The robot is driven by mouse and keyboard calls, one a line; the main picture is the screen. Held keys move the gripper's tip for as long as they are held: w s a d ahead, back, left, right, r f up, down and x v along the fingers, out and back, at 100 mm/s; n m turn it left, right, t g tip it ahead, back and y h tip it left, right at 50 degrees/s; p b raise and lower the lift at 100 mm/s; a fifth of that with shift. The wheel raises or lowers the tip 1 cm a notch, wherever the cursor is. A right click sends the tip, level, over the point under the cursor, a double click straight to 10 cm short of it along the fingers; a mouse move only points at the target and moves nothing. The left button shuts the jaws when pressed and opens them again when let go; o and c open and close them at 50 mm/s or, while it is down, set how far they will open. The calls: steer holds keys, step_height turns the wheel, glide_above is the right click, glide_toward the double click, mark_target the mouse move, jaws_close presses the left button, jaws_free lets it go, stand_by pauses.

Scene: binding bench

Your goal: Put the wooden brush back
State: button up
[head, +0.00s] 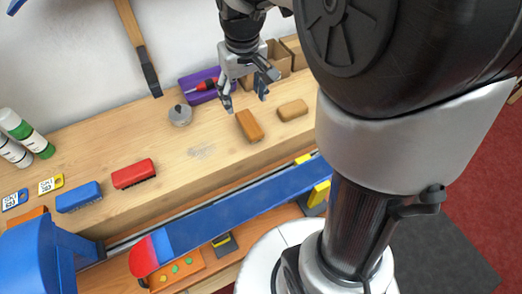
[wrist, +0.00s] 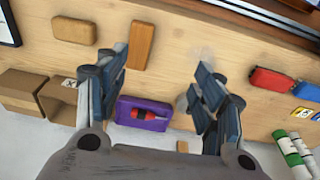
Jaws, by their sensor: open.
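The wooden brush looks to be the long orange-brown block (head: 250,125) lying flat on the bench; its bristles cannot be made out. In the wrist view it is the long brown block (wrist: 143,45) near the tip of the left finger. My gripper (head: 244,98) is open and empty above the bench, a little behind the block in the head view. In the wrist view my gripper (wrist: 162,62) shows bare bench between its spread fingers.
A tan rounded block (head: 292,110) lies right of the brown one. A purple tray (head: 187,82) holding a red-handled tool (head: 207,84) and a round metal piece (head: 180,115) are behind left. Red (head: 133,174) and blue (head: 79,197) brushes lie left. A blue ski (head: 240,205) runs in front.

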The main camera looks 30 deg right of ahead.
steer(key=s+a+r+t, duration=0.1)
steer(key=s+a+r, duration=0.1)
steer(key=s, duration=0.8)
steer(key=s+a+r+t, duration=0.2)
steer(key=s+a, duration=0.1)
steer(key=s, duration=0.7)
steer(key=shift+a+r, duration=0.15)
steer(key=shift+a, duration=0.25)
